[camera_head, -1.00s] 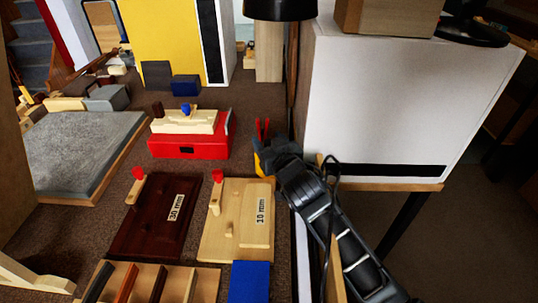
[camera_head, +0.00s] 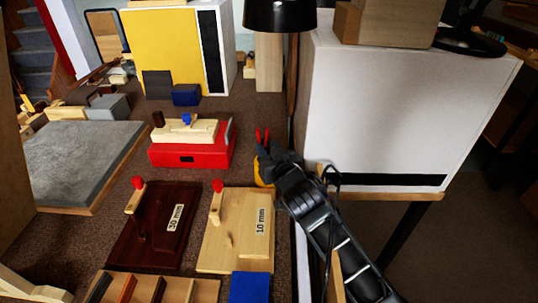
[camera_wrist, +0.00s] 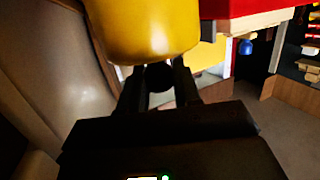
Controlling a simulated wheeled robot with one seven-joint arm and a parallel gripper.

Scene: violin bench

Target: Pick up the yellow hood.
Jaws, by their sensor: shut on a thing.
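The yellow hood (camera_wrist: 150,28) fills the top middle of the wrist view, just beyond my fingers. My gripper (camera_wrist: 159,82) is shut on it, with a dark round part between the two black fingers. In the head view my gripper (camera_head: 268,155) is beside the right edge of the bench, and only a yellow sliver of the hood (camera_head: 260,172) shows. My gripper hides the rest. Whether the hood touches the bench is not clear.
A white cabinet (camera_head: 385,110) stands close to the right of my gripper. A red box (camera_head: 190,157) with a pale wooden piece lies to the left. A dark board (camera_head: 150,235) and a pale board (camera_head: 245,245) marked 10 mm lie nearer. A lamp (camera_head: 280,14) hangs above.

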